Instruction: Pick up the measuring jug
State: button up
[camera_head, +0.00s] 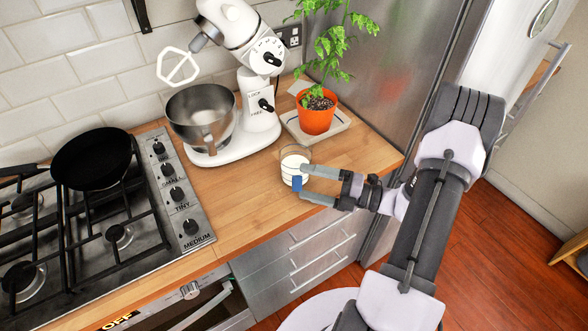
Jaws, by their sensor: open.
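The measuring jug (293,164) is a small clear vessel with white in its lower part. It stands upright on the wooden worktop near the front edge, in front of the mixer and the plant. A small blue part, which looks like its handle, shows on its near side. My gripper (302,182) is open, reaching in from the right. Its two fingertips are at the jug's near right side, with the blue part between them in the picture. I cannot tell whether either finger touches the jug.
A white stand mixer (256,112) with a steel bowl (200,118) stands behind left. An orange plant pot (317,113) sits on a tray (340,126) behind right. A gas hob (100,240) with a black pan (92,158) is at left. A steel fridge (395,60) borders the worktop at right.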

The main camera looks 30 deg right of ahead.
jog(key=b+x, duration=0.2)
jog(key=x, duration=0.4)
jog(key=shift+w+a+f, duration=0.1)
jog(key=shift+w+a, duration=0.05)
jog(key=shift+w, duration=0.2)
jog(key=c, duration=1.9)
jog(key=shift+o, duration=0.2)
